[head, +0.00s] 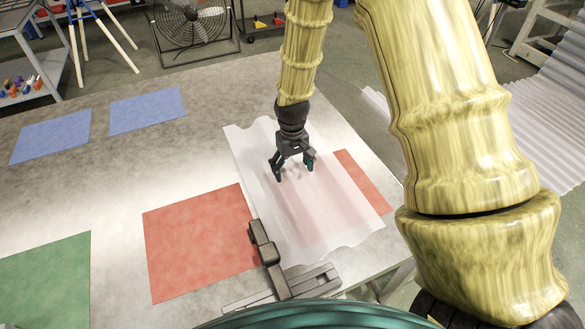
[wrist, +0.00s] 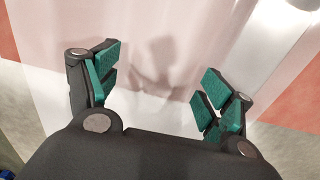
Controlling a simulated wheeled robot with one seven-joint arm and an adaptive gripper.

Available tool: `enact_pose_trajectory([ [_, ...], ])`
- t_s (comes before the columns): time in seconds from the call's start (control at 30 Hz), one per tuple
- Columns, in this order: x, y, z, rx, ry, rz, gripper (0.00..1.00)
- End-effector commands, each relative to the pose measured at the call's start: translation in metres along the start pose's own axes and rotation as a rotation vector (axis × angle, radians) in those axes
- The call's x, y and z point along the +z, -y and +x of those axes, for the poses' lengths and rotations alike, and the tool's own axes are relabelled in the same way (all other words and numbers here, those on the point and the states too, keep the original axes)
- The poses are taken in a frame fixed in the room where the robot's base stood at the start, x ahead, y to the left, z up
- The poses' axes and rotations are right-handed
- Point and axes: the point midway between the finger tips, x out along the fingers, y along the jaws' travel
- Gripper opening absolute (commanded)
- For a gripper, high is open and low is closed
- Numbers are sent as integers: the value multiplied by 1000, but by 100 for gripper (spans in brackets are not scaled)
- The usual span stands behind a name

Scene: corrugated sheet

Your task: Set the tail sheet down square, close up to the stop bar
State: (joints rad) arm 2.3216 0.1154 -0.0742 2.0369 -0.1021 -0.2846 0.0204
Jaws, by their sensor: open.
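A translucent, wavy corrugated sheet (head: 340,222) lies on the grey table, slanting from upper left to lower right in the head view. It fills much of the wrist view (wrist: 155,25). A dark bar with blocks (head: 268,254), which looks like the stop bar, stands along the sheet's lower left edge. Whether they touch I cannot tell. My gripper (head: 294,174) is open above the upper middle of the sheet, with nothing between its fingers. In the wrist view, its teal finger pads (wrist: 160,70) stand wide apart over the sheet.
A grey rail (head: 315,280) sits at the table's near edge. A red panel (head: 195,240) lies left of the sheet, and red shows at its right (head: 362,180). Blue panels (head: 148,110) and a green panel (head: 45,285) lie farther left. More corrugated sheeting (head: 545,120) is at right.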

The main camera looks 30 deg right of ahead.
Motion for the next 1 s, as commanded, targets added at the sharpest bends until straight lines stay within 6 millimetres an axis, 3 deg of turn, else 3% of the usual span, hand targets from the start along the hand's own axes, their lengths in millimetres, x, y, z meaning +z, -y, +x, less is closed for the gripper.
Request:
enact_pose_trajectory([
  [0.63,-1,0,-92,0,-3,0,81],
  [1.0,0,0,-115,0,-1,0,81],
])
